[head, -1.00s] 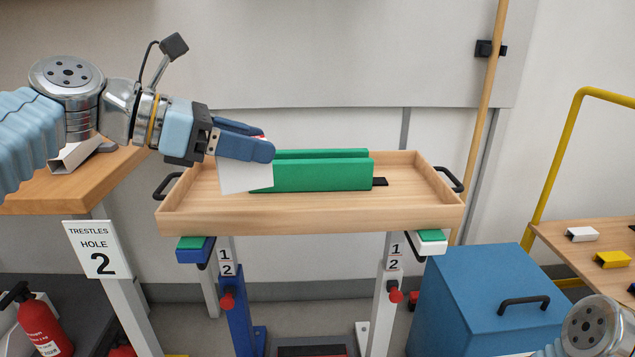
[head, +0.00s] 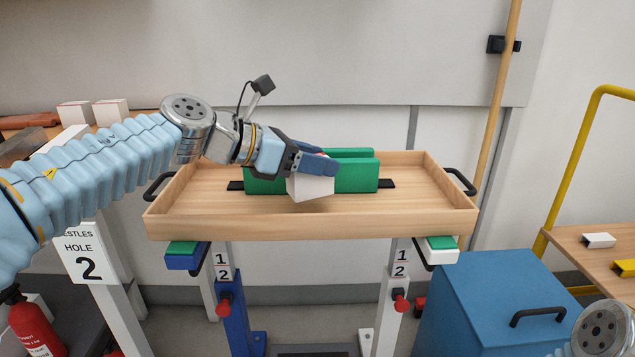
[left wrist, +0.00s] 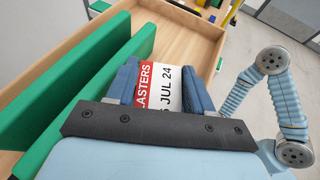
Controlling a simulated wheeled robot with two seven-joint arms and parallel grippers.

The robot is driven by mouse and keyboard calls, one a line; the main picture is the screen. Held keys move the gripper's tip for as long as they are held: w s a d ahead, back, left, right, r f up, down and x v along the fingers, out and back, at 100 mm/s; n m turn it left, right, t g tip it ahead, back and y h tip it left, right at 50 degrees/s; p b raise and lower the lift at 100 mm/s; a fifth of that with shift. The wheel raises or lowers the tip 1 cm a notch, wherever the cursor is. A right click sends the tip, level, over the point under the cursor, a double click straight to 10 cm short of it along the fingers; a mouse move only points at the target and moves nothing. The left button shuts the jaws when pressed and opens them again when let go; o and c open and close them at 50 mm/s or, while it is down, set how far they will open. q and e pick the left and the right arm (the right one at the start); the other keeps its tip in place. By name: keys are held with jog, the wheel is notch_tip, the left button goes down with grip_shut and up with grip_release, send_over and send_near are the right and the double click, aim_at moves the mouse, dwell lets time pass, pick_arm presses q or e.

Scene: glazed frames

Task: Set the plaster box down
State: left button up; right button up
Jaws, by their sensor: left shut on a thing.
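The plaster box (head: 311,187) is white, with a red band and lettering that show in the left wrist view (left wrist: 160,88). My left gripper (head: 312,164) is shut on it, with one blue finger on each side. The box is over the wooden tray (head: 420,222), in front of the green upright boards (head: 358,175). It looks tilted in the head view. I cannot tell whether its bottom touches the tray floor. Only part of my right arm shows, at the lower right; its gripper is out of view.
The tray rests on two trestles, one with a blue leg (head: 236,310), one white (head: 384,315). A blue box (head: 490,300) stands at right. Bare tray floor lies right of the boards. A wooden bench with white boxes (head: 92,112) is at left.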

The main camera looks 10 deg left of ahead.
aim_at(315, 178)
pick_arm(q)
jog(key=shift+w+d+f+b, duration=0.15)
jog(key=shift+f+b, duration=0.15)
jog(key=shift+f, duration=0.7)
jog(key=shift+w+d+f+b, duration=0.15)
jog(key=shift+f+b, duration=0.15)
jog(key=shift+f, duration=0.65)
jog(key=shift+a+f, duration=0.1)
jog(key=o, duration=0.7)
jog(key=shift+o, duration=0.2)
jog(key=shift+s+a+r, duration=0.15)
jog(key=shift+a+r, duration=0.05)
jog(key=shift+r, duration=0.05)
jog(key=v, duration=1.1)
jog(key=shift+a+p, duration=0.2)
jog(key=shift+p, duration=0.2)
jog(key=shift+s, duration=0.15)
